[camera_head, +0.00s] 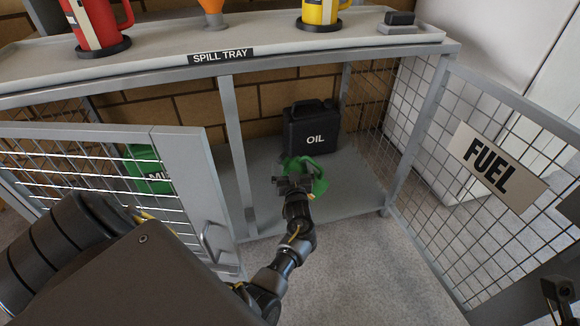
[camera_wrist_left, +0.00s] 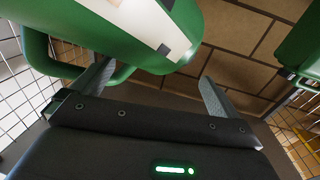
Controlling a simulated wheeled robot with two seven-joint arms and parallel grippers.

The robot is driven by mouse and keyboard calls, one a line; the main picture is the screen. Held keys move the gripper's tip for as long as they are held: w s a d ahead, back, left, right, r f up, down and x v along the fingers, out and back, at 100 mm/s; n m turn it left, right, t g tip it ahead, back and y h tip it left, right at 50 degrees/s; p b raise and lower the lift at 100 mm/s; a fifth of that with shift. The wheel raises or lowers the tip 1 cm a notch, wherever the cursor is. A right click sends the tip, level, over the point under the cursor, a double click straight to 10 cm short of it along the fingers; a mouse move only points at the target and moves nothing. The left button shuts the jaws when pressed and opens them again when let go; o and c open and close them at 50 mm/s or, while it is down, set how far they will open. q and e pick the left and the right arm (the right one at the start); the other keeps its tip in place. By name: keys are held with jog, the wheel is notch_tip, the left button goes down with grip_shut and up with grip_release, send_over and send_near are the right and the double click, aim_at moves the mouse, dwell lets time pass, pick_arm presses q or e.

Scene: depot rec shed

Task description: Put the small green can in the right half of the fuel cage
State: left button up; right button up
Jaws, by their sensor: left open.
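The small green can (camera_head: 320,182) is in the right half of the fuel cage (camera_head: 345,205), low over or on its floor, in front of the black oil can. My left gripper (camera_head: 294,182) is at the can and partly hides it. In the left wrist view the green can (camera_wrist_left: 150,30) with its white label fills the top left, close to the fingers. The left gripper (camera_wrist_left: 155,88) is open, its fingers spread apart. Whether the can touches the floor is hidden. A dark part at the lower right edge (camera_head: 560,292) looks like my right gripper; its fingers are unclear.
The black OIL can (camera_head: 312,128) stands at the back of the right half. A larger green can (camera_head: 148,170) stands in the left half behind the mesh door (camera_head: 185,190). A centre post (camera_head: 237,150) divides the halves. The FUEL door (camera_head: 500,180) stands open at right.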

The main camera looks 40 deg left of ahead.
pick_arm(q)
jog(key=shift+w+d+r, duration=0.1)
jog(key=shift+w+d, duration=0.05)
jog(key=shift+d, duration=0.1)
jog(key=c, duration=0.5)
grip_shut()
jog(key=shift+r, duration=0.15)
